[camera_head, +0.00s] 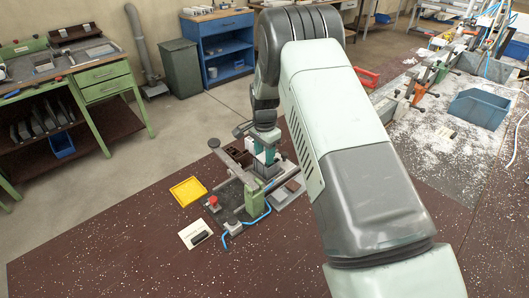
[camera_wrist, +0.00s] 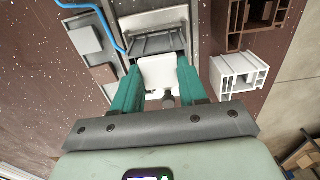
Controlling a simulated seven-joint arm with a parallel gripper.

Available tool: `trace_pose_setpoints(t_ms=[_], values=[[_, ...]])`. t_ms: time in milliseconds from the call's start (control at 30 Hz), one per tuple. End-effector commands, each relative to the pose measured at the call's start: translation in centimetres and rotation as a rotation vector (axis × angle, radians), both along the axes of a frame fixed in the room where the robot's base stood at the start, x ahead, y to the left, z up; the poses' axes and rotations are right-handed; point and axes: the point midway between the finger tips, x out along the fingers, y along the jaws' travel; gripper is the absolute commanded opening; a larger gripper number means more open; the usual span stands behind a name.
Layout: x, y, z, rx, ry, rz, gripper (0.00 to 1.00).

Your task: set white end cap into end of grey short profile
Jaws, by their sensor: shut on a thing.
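My gripper (camera_wrist: 160,82) has teal fingers and is shut on the white end cap (camera_wrist: 158,73), which shows between the fingers in the wrist view. Just beyond the cap is a grey ribbed piece (camera_wrist: 155,43), apparently the grey short profile, in the clamp fixture. The cap overlaps its near edge in the picture; I cannot tell whether they touch. In the head view my gripper (camera_head: 266,155) points down over the clamp bench, and the cap and profile are too small or hidden to make out.
A brown profile (camera_wrist: 252,22) and a white profile (camera_wrist: 237,73) stand right of the gripper in the wrist view. A grey tray (camera_wrist: 102,73) lies left.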

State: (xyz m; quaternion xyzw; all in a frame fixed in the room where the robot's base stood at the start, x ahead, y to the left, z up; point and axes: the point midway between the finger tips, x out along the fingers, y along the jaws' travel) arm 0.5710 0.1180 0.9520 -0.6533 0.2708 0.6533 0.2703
Motion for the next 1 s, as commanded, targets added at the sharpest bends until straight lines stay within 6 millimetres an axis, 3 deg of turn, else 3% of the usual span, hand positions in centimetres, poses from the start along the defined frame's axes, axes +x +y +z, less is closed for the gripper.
trace_pose_setpoints(t_ms=[333, 367, 533, 767, 900, 1000], values=[[0.02, 0.02, -0.07, 0.001, -0.001, 0.000, 0.14], [0.02, 0.02, -0.07, 0.001, -0.001, 0.000, 0.43], [0.02, 0.02, -0.06, 0.001, -0.001, 0.000, 0.69], [0.02, 0.02, -0.06, 0.001, -0.001, 0.000, 0.73], [0.02, 0.02, -0.06, 0.001, -0.001, 0.000, 0.95], [0.02, 0.02, -0.06, 0.001, -0.001, 0.000, 0.97]])
